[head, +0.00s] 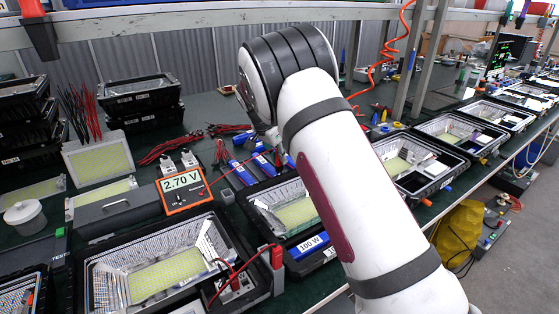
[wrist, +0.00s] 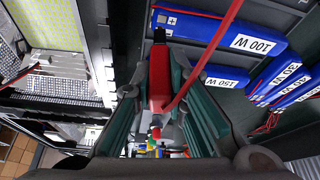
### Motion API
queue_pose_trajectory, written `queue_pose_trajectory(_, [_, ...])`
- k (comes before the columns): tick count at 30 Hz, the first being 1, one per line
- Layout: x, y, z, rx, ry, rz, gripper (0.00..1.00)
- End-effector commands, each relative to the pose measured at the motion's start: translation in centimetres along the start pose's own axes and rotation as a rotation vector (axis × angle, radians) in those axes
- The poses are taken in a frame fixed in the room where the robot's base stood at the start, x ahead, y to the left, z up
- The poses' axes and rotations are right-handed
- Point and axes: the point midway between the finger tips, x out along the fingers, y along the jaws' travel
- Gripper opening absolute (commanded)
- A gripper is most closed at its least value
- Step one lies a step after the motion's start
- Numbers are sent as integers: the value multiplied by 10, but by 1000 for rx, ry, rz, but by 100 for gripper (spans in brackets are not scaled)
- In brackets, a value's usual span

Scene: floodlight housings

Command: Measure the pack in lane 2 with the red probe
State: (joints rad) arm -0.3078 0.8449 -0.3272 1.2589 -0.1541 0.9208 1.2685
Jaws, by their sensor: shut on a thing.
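My gripper (wrist: 160,95) shows in the wrist view with its green-grey fingers closed on the red probe (wrist: 160,75). The probe's black tip points up the picture, over or beside the left end of the blue 100 W pack (wrist: 215,32); I cannot tell whether it touches. A plus mark shows near that end. A blue 150 W pack (wrist: 220,76) lies beside it, with more blue packs (wrist: 285,80) to the right. No lane numbers are readable. In the head view the orange meter (head: 184,190) reads 2.70 V. My arm hides the gripper there.
Open floodlight housings (head: 90,270) with yellow LED panels fill the near bench. A blue 100 W pack (head: 310,245) lies on a housing's edge. Red and black leads (head: 165,150) lie behind the meter. Stacked black housings (head: 140,98) stand at the back left. A red cable crosses the wrist view.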

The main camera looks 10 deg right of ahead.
Motion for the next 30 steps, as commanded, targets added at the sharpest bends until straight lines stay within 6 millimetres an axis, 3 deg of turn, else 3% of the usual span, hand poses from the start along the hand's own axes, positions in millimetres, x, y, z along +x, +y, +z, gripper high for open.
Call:
queue_pose_trajectory(18, [-42,0,-18,1,1,-3,0])
queue_pose_trajectory(30, [-46,0,-19,0,1,-2,0])
